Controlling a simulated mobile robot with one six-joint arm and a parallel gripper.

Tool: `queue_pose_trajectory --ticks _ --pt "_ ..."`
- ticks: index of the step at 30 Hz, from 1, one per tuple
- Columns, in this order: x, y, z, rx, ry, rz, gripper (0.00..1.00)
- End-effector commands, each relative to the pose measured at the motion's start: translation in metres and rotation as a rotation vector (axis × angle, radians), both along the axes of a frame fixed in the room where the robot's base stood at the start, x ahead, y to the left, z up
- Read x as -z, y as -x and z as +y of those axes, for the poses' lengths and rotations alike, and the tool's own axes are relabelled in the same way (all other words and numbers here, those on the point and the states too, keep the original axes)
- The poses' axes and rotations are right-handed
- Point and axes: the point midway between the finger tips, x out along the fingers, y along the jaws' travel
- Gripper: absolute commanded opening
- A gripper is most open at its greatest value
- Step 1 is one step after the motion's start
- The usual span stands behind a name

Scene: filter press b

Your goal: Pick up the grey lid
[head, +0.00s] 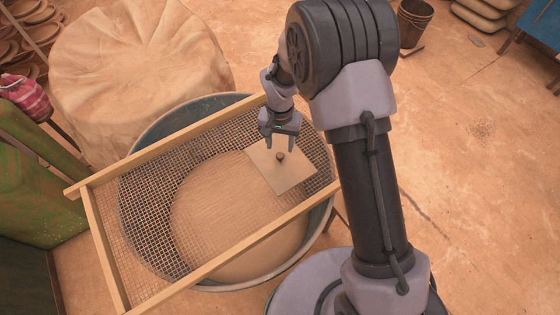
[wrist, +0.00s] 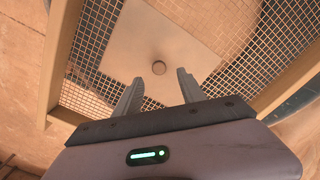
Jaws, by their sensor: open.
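The lid (head: 290,172) is a flat square plate, looking beige-grey in this light, with a small dark round knob (head: 280,156) near its middle. It lies on the mesh of a wooden-framed sieve. My gripper (head: 280,144) is open and empty, close to the knob in the head view. In the wrist view, the lid (wrist: 158,45) lies beyond my gripper (wrist: 158,88), and the knob (wrist: 159,68) appears between and just past the two fingertips. The fingers do not appear to touch the knob.
The sieve's wooden frame (head: 180,143) rests across a round grey tub (head: 150,135). A cloth-covered round bundle (head: 140,70) stands behind it at the left. A green box (head: 40,190) is at the far left. A dark bucket (head: 414,22) stands at the back right. The floor at the right is mostly clear.

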Motion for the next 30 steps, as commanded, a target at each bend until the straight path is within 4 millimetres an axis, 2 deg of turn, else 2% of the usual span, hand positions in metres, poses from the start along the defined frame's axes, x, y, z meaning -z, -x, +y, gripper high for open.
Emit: queue_pose_trajectory --ticks 7,14,21,30 --pt "0.047 0.005 0.000 0.001 0.001 0.002 0.48" --pt "0.049 0.004 0.000 0.001 0.000 0.001 0.48" --pt "0.049 0.004 0.000 0.000 0.000 0.001 0.00" --pt "0.048 0.004 0.000 0.000 0.000 0.001 0.00"
